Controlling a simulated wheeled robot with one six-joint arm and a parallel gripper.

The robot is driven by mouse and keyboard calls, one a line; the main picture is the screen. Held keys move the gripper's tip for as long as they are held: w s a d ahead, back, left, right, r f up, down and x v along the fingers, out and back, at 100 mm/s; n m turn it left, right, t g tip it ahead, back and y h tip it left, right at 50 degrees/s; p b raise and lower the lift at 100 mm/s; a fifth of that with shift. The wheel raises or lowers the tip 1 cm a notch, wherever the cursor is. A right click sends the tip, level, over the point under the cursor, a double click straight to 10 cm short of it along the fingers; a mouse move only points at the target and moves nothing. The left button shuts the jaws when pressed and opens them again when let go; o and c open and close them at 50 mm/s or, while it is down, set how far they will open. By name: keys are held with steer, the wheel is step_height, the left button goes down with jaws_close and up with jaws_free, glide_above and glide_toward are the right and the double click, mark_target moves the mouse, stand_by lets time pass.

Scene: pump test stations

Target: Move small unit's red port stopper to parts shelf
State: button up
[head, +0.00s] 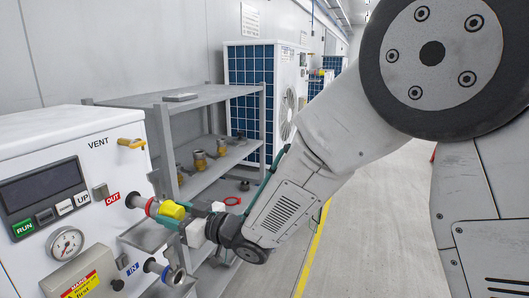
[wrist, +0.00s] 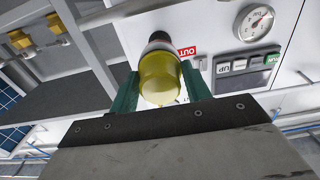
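The small unit, a white test station (head: 75,150), stands at the left. Its OUT port (head: 137,202), with a red ring, sticks out of the front. A yellow stopper (head: 173,210) sits at the end of this port. In the wrist view the stopper (wrist: 160,78) is between my green fingers, with the dark port end (wrist: 160,42) just behind it. The grey parts shelf (head: 205,97) stands behind the unit, holding several brass fittings (head: 200,160) on a lower board.
The blue IN port (head: 155,267) sits below the OUT port. A flat grey item (head: 180,97) lies on the shelf top, otherwise mostly bare. A red ring (head: 232,200) lies on a lower board. Floor at the right is open.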

steer(key=shift+d, duration=0.15)
stand_by(0.4)
steer(key=shift+s+d, duration=0.15)
steer(key=shift+d, duration=0.15)
steer(key=shift+v, duration=1.35)
steer(key=shift+v, duration=1.45)
steer(key=shift+a, duration=0.1)
